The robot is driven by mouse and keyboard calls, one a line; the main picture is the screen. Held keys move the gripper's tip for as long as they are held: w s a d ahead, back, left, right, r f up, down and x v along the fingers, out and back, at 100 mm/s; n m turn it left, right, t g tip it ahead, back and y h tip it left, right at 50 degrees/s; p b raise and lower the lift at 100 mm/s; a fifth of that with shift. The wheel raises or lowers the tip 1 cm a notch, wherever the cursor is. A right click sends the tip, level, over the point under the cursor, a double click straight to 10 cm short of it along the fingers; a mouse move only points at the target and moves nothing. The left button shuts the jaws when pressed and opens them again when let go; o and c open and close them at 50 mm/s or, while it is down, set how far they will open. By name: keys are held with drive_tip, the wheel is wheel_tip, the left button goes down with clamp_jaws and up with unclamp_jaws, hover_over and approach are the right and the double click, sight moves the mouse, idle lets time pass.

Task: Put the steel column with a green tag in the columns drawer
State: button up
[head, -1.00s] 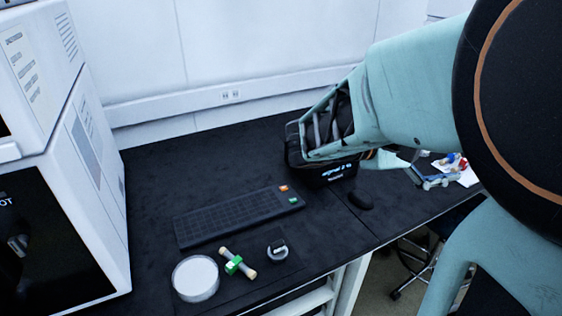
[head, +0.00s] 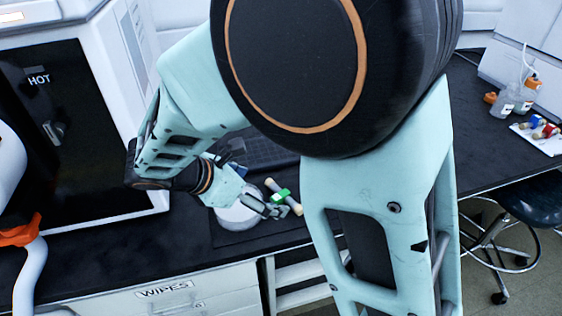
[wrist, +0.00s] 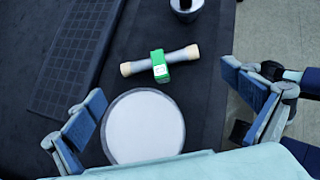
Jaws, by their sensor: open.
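The steel column (wrist: 160,62) with a green tag (wrist: 160,68) lies on the black bench top in the wrist view. It has cream ends, and it also shows in the head view (head: 294,203), partly behind my gripper. My gripper (head: 262,207) is open and empty, above the bench and near the column. In the wrist view the column lies ahead of and between the spread blue fingers (wrist: 163,92), apart from them. A drawer front (head: 205,300) below the bench is labelled WIPES. I see no drawer labelled for columns.
A round white-topped dish (wrist: 143,126) lies close beside the column. A small dark cup-like item (wrist: 186,8) sits beyond it. A keyboard (wrist: 75,55) is at left. A white instrument with a HOT door (head: 80,130) stands at left; a stool (head: 530,207) stands at right.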

sight(281, 194)
drive_tip(key=b+x, duration=0.2)
drive_tip(key=x, duration=0.5)
drive_tip(key=shift+w+d+f, duration=0.1)
drive_tip(key=shift+w+f, duration=0.05)
drive_tip(key=shift+f, duration=0.05)
drive_tip(key=shift+c, duration=0.6)
drive_tip(key=c, duration=1.3)
drive_tip(key=shift+o, duration=0.2)
drive_tip(key=shift+r, duration=0.15)
